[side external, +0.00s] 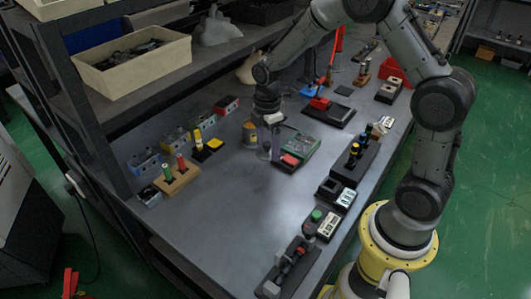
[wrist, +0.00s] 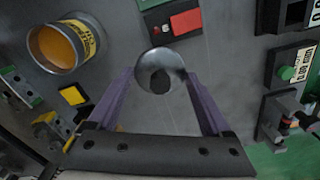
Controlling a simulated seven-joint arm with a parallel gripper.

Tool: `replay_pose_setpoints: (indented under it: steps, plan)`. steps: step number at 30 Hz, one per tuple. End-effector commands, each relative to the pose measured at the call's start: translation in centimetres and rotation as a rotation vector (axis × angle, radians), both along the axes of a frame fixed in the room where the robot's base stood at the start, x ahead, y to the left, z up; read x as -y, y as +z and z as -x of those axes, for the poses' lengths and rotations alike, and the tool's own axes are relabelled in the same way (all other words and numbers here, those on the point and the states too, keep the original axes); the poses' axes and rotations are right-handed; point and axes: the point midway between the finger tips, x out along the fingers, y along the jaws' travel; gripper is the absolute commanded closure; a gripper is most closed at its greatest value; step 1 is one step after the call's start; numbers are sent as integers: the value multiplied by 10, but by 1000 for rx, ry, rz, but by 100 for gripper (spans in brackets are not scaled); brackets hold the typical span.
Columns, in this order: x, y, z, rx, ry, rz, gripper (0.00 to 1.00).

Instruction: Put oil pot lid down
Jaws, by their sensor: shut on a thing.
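The oil pot lid (wrist: 158,68) is a round silver disc with a dark knob. In the wrist view it sits between the purple fingers of my gripper (wrist: 160,78), which is shut on it. The open oil pot (wrist: 84,44), a metal can with a yellow label and orange-yellow oil inside, stands to the upper left of the lid. In the side view the pot (side external: 250,134) is just left of my gripper (side external: 270,152), which is low over the grey bench. The lid is too small to make out clearly there, and its gap to the bench cannot be told.
A yellow-and-black block (side external: 214,144) and a wooden stand with pegs (side external: 176,178) are to the left. The grey bench (side external: 235,205) is bare in the front middle.

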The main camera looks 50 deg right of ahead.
Motion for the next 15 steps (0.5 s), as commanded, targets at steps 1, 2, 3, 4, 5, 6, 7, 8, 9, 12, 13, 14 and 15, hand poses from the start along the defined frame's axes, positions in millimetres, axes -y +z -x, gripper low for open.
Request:
replay_pose_setpoints:
  steps: [1,2,3,4,5,6,7,8,9,12,13,14,15]
  plan:
    - [0,-2,-1,-1,0,0,71]
    - [0,-3,-2,-1,0,0,71]
    - [0,-5,-4,-1,0,0,71]
    - [1,-7,-5,-1,0,0,71]
    - [1,-9,-7,-1,0,0,71]
    - [1,-15,-7,-4,0,-1,71]
    - [1,-19,-7,-3,0,0,71]
    - [1,-24,-6,-4,0,-1,71]
    - [1,-29,-6,-3,0,0,71]
    - [1,-39,-7,-2,0,-1,71]
    - [1,-39,-7,0,0,0,71]
    - [1,-39,-7,1,0,0,71]
    - [1,-39,-7,1,0,0,71]
